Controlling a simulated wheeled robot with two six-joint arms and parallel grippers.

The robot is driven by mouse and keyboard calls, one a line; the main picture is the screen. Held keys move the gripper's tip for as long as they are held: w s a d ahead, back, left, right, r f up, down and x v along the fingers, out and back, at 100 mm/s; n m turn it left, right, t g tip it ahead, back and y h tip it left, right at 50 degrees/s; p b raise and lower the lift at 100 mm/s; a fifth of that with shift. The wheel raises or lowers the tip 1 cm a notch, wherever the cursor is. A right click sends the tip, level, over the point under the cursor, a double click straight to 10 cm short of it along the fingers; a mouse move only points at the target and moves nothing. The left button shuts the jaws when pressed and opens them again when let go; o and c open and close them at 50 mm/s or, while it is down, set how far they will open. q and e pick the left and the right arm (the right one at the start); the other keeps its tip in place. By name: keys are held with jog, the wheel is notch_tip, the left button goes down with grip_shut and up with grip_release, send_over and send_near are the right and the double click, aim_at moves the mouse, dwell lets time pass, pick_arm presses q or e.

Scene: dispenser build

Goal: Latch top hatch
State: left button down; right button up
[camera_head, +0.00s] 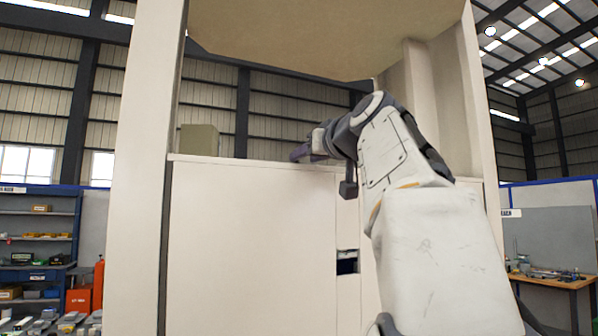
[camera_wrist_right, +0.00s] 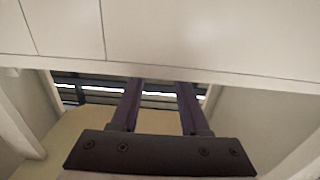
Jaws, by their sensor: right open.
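The dispenser is a tall off-white cabinet with a white front panel (camera_head: 255,240) between two upright posts. A large beige panel (camera_head: 320,30) hangs above the opening and looks like the raised top hatch; its latch cannot be made out. My right gripper (camera_head: 302,152) is at the panel's top edge, under the beige panel, partly hidden by my own wrist. In the right wrist view my right gripper (camera_wrist_right: 160,85) is open, with two purple fingers apart and nothing between them. The front panel (camera_wrist_right: 200,35) fills the top of that view. My left gripper is not in view.
A small olive box (camera_head: 199,140) stands at the left end of the top edge. A dark slot (camera_head: 347,263) is in the front, left of my right arm. Posts (camera_head: 145,130) bound the opening. Shelves (camera_head: 38,240) and a workbench (camera_head: 550,279) stand farther back.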

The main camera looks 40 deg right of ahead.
jog(key=shift+b+v, duration=0.4)
jog(key=shift+v, duration=1.25)
